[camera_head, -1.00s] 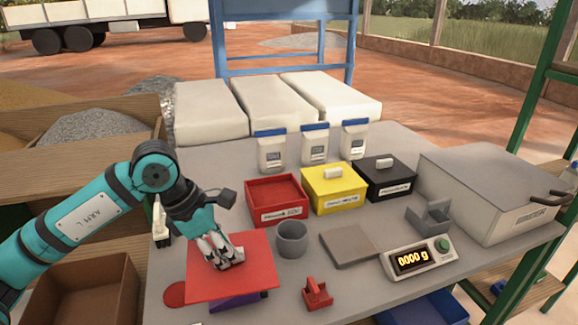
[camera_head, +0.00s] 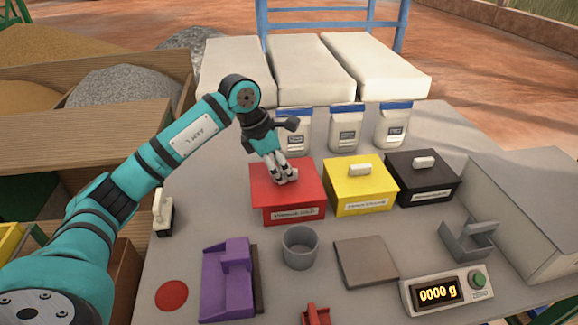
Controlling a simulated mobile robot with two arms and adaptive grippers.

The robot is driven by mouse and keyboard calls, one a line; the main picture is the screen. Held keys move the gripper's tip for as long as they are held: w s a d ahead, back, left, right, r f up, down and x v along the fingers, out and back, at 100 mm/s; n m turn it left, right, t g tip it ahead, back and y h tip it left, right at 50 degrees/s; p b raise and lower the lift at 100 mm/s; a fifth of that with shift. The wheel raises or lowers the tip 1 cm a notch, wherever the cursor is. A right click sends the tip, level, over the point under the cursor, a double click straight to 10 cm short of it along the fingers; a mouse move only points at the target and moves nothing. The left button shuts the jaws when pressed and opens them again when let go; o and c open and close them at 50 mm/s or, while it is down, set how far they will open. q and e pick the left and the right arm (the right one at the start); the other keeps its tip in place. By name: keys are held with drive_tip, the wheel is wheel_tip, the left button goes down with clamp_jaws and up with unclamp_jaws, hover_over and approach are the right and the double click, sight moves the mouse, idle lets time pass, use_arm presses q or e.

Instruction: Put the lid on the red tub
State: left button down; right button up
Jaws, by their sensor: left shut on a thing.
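The red tub (camera_head: 294,215) stands on the grey table, left of the yellow tub. The flat red lid (camera_head: 262,185) lies over the top of the red tub and covers its opening. It looks level and lined up with the rim; any small gap under it cannot be made out. My left gripper (camera_head: 284,178) is above the middle of the lid, with its fingers shut on the lid's handle, which the fingers hide. My right gripper is not in view.
The yellow tub (camera_head: 360,197) and black tub (camera_head: 428,187) stand close by on the right, lids on. White jars (camera_head: 344,132) stand behind. In front are a grey cup (camera_head: 300,252), a purple object (camera_head: 227,285), a grey plate (camera_head: 366,262) and a scale (camera_head: 447,292).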

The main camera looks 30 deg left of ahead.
sight(289, 160)
use_arm(q)
drive_tip(key=w, duration=0.3)
drive_tip(key=shift+w+a, duration=0.1)
drive_tip(key=shift+a, duration=0.2)
drive_tip(key=shift+w+a+f+p, duration=0.1)
drive_tip(key=shift+w+f+p, duration=0.2)
drive_tip(key=shift+w, duration=0.1)
drive_tip(key=shift+f+p, duration=0.35)
drive_tip(key=shift+f, duration=1.25)
drive_tip(key=shift+f, duration=0.1)
drive_tip(key=c, duration=1.2)
unclamp_jaws()
drive_tip(key=shift+r, duration=0.25)
drive_tip(key=b+v, duration=0.1)
drive_tip(key=v, duration=1)
drive_tip(key=shift+s+a+r, duration=0.15)
drive_tip(key=shift+s+r, duration=0.1)
drive_tip(key=shift+r, duration=0.05)
